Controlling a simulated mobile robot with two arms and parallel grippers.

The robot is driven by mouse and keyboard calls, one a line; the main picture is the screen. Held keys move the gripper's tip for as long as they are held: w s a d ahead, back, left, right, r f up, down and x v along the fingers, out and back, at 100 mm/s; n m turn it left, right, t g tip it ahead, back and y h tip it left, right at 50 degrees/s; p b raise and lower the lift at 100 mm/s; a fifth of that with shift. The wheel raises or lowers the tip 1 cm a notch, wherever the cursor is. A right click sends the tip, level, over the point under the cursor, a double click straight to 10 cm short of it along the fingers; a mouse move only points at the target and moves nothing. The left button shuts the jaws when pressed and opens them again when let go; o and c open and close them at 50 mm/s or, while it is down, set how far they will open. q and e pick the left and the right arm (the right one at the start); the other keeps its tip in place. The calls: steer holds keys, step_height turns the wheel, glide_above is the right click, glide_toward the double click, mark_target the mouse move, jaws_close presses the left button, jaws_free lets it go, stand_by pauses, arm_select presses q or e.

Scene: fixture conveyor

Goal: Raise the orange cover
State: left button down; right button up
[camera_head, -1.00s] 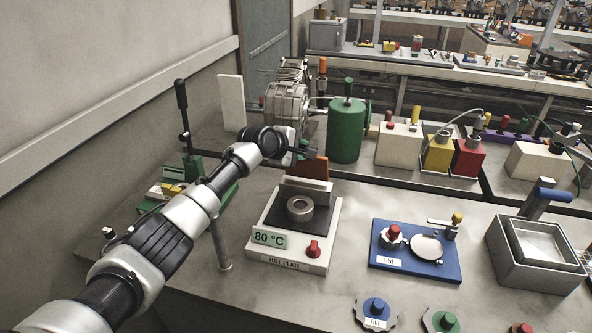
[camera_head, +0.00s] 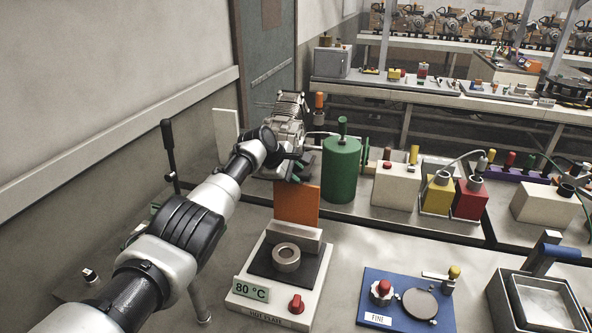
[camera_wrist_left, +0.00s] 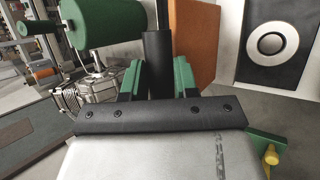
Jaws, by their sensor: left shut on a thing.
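The orange cover (camera_head: 297,203) stands upright behind the hot plate in the head view. In the left wrist view the orange cover (camera_wrist_left: 192,40) shows as a flat panel at the top, beside a black cylindrical bar (camera_wrist_left: 157,60). My left gripper (camera_head: 297,168) is at the upper edge of the cover. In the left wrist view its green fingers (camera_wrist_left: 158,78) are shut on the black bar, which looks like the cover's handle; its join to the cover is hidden. My right gripper is in neither view.
The hot plate (camera_head: 241,298) with a ring (camera_head: 286,257) on it stands in front of the cover. A green cylinder (camera_head: 341,170) is close on the right, a metal motor-like unit (camera_head: 289,115) behind. A black-handled lever (camera_head: 168,150) stands left of my arm.

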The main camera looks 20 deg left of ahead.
arm_select(q)
steer(key=shift+w, duration=0.1)
stand_by(0.4)
steer(key=c, duration=1.1)
jaws_free()
steer(key=shift+a+r, duration=0.1)
steer(key=shift+s+a+r+p, duration=0.2)
steer(key=shift+s+r+p, duration=0.1)
steer(key=shift+r+p, duration=0.1)
steer(key=b+v, duration=0.1)
steer(key=v, duration=0.8)
steer(key=shift+s+a+r+b, duration=0.15)
steer(key=shift+r+b, duration=0.1)
steer(key=shift+b, duration=0.15)
